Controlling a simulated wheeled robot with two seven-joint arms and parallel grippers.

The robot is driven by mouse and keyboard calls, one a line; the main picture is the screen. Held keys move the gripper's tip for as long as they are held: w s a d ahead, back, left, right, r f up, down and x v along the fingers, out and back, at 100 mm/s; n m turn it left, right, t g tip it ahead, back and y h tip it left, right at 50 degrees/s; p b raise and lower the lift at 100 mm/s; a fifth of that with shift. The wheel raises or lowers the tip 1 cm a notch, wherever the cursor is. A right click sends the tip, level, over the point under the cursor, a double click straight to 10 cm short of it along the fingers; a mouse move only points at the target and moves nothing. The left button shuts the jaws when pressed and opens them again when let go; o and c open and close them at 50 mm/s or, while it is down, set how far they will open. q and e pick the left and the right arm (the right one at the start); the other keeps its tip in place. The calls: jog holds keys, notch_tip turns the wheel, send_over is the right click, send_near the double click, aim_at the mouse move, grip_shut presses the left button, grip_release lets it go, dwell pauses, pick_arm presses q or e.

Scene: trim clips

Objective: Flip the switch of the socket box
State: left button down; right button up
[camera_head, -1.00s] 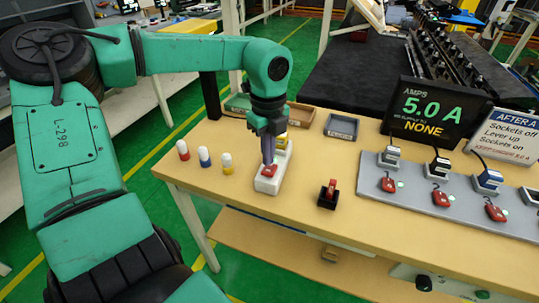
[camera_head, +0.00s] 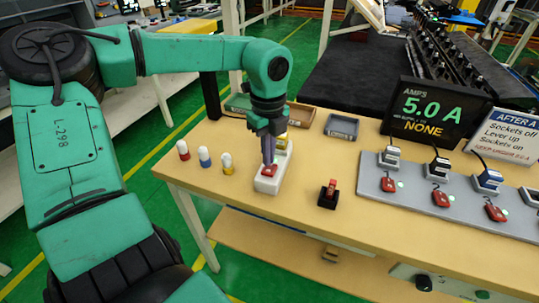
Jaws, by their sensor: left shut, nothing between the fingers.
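The white socket box (camera_head: 268,184) lies on the wooden table near its front left edge. Its red switch (camera_head: 268,172) shows at its near end. A yellow part (camera_head: 281,143) shows at the far end, partly hidden behind my gripper. My left gripper (camera_head: 268,162) points down over the box, shut and empty, with its fingertips at the red switch. I cannot tell whether the tips touch the switch, or which way the switch is tilted. My right gripper is not in view.
Red, blue and yellow capped pegs (camera_head: 204,157) stand left of the box. A black block with a red lever (camera_head: 329,195) stands to the right. A grey panel (camera_head: 440,205) holds several plugs and red switches. A display (camera_head: 430,108) reads 5.0 A and NONE. Small trays (camera_head: 341,126) lie behind.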

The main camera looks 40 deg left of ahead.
aim_at(269, 170)
pick_arm(q)
jog(key=shift+f+b, duration=1.4)
jog(key=shift+f, duration=0.05)
dwell(0.9)
jog(key=shift+s, duration=0.1)
jog(key=shift+r+p, duration=2.1)
jog(key=shift+r, duration=1.45)
